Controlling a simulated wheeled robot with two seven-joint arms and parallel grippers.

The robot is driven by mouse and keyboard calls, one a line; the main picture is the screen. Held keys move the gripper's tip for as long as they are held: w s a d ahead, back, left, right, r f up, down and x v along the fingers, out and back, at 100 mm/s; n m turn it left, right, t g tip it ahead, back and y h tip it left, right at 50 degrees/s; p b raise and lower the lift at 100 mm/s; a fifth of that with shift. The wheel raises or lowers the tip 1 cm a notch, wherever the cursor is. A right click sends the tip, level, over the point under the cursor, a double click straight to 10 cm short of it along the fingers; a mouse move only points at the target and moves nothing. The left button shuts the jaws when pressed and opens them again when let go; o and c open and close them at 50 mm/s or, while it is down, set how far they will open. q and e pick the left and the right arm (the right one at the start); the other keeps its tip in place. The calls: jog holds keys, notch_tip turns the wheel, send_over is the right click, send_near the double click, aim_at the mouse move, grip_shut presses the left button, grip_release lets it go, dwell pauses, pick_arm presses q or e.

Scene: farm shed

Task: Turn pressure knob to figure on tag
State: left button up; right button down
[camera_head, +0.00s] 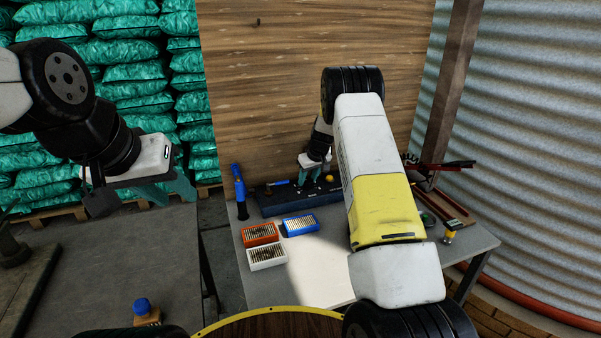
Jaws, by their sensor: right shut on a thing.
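My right gripper (312,178) reaches over the back of the bench, its fingers down at a long dark blue unit (285,203). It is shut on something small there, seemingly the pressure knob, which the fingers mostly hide. A yellow round part (330,178) shows just right of the fingers, and a blue-handled part (278,183) lies to their left. I cannot make out a tag or any figure. My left gripper (168,192) hangs at the left, empty, its teal fingers apart, away from the unit.
On the grey bench (315,262) are an orange box (260,241), a white box (267,265) and a blue box (300,231). A blue bottle-like tool (240,200) stands left of the unit. Red-handled tools (447,164) lie at the right. My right arm covers the bench's middle.

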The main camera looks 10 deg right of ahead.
jog(key=m+h, duration=0.1)
jog(key=m, duration=0.4)
jog(key=shift+a+h, duration=0.2)
jog(key=shift+h, duration=0.2)
jog(key=m+h, duration=0.2)
jog(key=m, duration=0.3)
jog(key=shift+a+m, duration=0.1)
jog(key=shift+m, duration=0.3)
jog(key=c, duration=0.9)
grip_release()
jog(key=shift+o, duration=0.2)
jog(key=v, duration=0.7)
jog(key=shift+a+r, duration=0.2)
jog(key=shift+r, duration=0.15)
